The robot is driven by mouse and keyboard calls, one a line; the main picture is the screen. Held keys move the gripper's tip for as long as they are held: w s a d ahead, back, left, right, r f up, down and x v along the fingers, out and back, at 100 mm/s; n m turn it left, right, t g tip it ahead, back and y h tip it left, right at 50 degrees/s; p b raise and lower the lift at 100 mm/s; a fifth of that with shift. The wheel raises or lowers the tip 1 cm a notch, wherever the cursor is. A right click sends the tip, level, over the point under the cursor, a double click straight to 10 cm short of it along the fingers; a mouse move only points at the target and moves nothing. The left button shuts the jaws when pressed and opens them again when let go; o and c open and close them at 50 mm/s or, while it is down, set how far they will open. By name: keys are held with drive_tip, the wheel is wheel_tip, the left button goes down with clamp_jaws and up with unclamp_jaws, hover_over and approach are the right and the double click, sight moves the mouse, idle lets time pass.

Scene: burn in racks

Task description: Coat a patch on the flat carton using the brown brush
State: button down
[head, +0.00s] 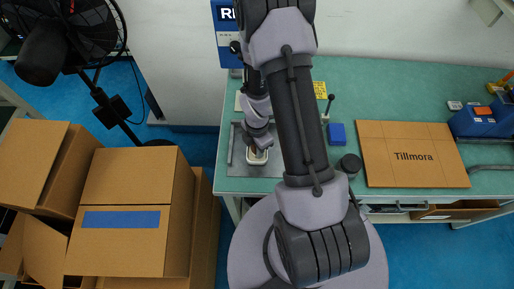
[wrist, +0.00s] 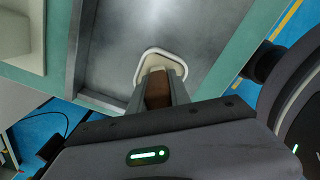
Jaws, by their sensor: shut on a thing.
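The flat carton (head: 412,170), brown and marked "Tillmora", lies on the green bench right of my arm. My gripper (head: 260,143) is low over the metal plate at the bench's left end. In the wrist view, my gripper (wrist: 158,97) is shut on the brown brush (wrist: 158,88); only a brown block-like part shows between the fingers. The brush's tip is hidden. A small white-rimmed dish (head: 257,158) is just below the gripper; the wrist view also shows its rim (wrist: 163,52) around the brush's far end. I cannot tell whether the brush touches the dish.
The metal plate (head: 238,168) lies under the dish. A blue box (head: 337,133), a dark round object (head: 350,163) and an upright black-knobbed lever (head: 328,104) stand between dish and carton. A blue toolbox (head: 474,121) is right of the carton. Large cardboard boxes (head: 128,205) stand left of the bench.

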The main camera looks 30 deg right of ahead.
idle(0.3)
wheel_tip(320, 180, up, 7)
drive_tip(key=p, duration=0.5)
idle(0.5)
